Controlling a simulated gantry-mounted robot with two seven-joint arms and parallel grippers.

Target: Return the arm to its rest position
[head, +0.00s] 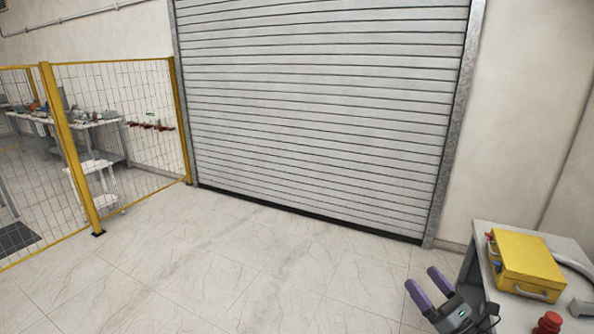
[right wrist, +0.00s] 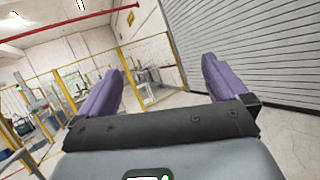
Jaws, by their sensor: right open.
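My right gripper (head: 428,287) shows at the lower right of the head view, just left of the grey table. Its two purple fingers are spread apart with nothing between them, and they point up and to the left. In the right wrist view the same open gripper (right wrist: 160,88) has empty space between its fingers, with the fence and the shutter beyond. My left gripper is in neither view.
A grey table (head: 483,283) at the right bears a yellow case (head: 527,262) and a red object (head: 549,322). A yellow-framed mesh fence (head: 120,120) stands at the left. A roller shutter (head: 320,100) closes the back. The tiled floor (head: 230,260) between is clear.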

